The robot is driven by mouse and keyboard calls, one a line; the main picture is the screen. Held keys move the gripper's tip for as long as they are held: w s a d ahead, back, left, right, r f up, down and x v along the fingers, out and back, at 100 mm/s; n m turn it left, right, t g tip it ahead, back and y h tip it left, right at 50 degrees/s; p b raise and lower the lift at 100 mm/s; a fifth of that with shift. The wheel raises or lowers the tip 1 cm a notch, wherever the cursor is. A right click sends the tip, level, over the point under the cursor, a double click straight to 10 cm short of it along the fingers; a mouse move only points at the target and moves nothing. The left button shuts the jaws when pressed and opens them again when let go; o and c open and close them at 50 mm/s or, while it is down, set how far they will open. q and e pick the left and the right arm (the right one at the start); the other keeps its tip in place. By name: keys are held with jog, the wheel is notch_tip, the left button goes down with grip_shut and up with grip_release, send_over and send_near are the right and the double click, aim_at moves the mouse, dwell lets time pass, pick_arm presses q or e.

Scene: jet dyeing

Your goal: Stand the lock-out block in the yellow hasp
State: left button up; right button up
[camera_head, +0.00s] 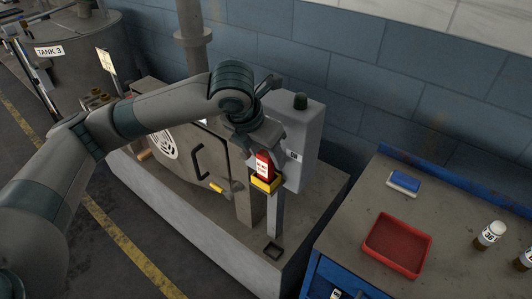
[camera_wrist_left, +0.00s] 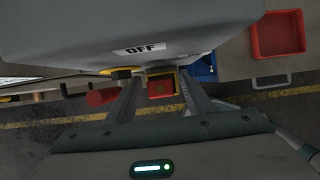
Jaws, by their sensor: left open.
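The lock-out block (camera_head: 264,164) is red with a white label. It stands upright with its lower end inside the yellow hasp (camera_head: 266,184), on the front of the grey switch box (camera_head: 300,135). My left gripper (camera_head: 262,144) is just above the block, its fingertips partly hidden in the head view. In the left wrist view the gripper (camera_wrist_left: 160,98) is open, with its two fingers apart. Between them show the red block (camera_wrist_left: 161,88) and the yellow frame of the hasp (camera_wrist_left: 178,82). Whether a finger touches the block I cannot tell. My right gripper is out of view.
On the bench at right are a red tray (camera_head: 428,255), a blue-and-white item (camera_head: 403,183) and bottles (camera_head: 490,235).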

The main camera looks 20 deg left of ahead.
pick_arm(q)
jog(key=shift+r, duration=0.1)
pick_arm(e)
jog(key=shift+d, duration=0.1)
pick_arm(q)
jog(key=shift+s+r, duration=0.15)
jog(key=shift+r, duration=0.35)
jog(key=b+v, duration=0.1)
jog(key=v, duration=1)
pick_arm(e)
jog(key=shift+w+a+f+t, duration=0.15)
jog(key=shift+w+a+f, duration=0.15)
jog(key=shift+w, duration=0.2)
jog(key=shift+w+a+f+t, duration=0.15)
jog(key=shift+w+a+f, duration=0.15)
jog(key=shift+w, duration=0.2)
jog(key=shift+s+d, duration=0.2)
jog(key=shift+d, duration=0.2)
